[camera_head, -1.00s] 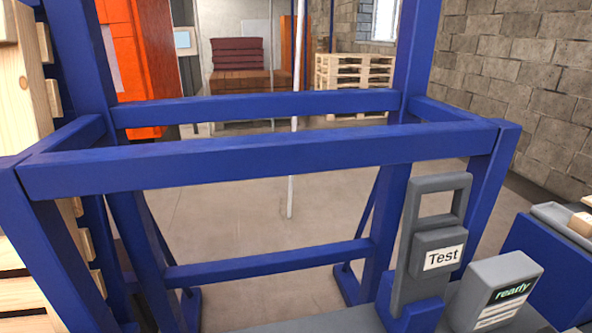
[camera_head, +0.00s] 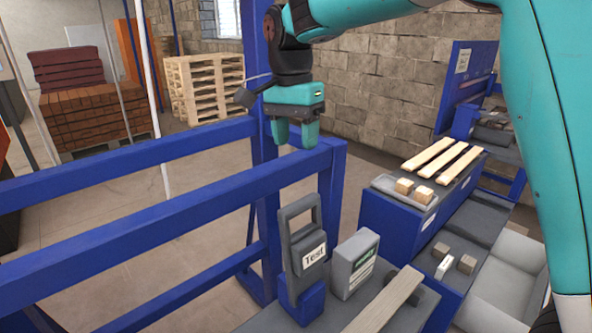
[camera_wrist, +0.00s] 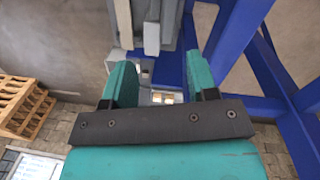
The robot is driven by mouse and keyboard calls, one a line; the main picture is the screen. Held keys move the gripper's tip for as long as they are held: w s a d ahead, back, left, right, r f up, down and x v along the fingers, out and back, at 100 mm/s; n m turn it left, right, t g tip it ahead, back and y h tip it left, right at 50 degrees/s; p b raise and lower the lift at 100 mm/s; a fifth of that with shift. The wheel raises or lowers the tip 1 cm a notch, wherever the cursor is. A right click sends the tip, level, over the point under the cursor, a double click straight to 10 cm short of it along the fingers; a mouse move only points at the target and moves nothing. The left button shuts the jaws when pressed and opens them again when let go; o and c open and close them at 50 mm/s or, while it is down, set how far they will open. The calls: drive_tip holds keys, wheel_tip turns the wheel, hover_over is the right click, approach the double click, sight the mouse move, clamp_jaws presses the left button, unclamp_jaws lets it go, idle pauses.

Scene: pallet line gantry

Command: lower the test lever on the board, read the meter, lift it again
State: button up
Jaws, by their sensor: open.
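The test lever (camera_head: 290,240) is a grey upright plate with a loop handle at its top, standing in a blue base (camera_head: 302,303). A "Test" label (camera_head: 315,256) is on its front block. The meter (camera_head: 350,272) is a grey box just right of the lever, with a small dark display (camera_head: 364,259) showing greenish text too small to read now. My gripper (camera_head: 297,138) is open, with teal fingers pointing down, above and apart from the lever's handle. In the wrist view my gripper (camera_wrist: 160,82) shows nothing held; I cannot surely pick out the lever there.
A blue gantry rail (camera_head: 165,212) runs just behind the lever and beneath the gripper. A plank (camera_head: 385,303) lies on the board right of the meter. A blue cabinet (camera_head: 390,225) with slats and wooden blocks stands farther right. Pallets (camera_head: 205,85) stand at the back.

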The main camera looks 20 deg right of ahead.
wheel_tip(320, 180, up, 2)
drive_tip(key=w+m+p, duration=0.1)
drive_tip(key=w+m, duration=0.2)
drive_tip(key=p, duration=0.4)
approach(297, 202)
drive_tip(key=f, duration=0.6)
drive_tip(key=s+f, duration=0.1)
drive_tip(key=f, duration=0.2)
drive_tip(key=shift+d+f, duration=0.25)
drive_tip(key=shift+f, duration=0.15)
clamp_jaws()
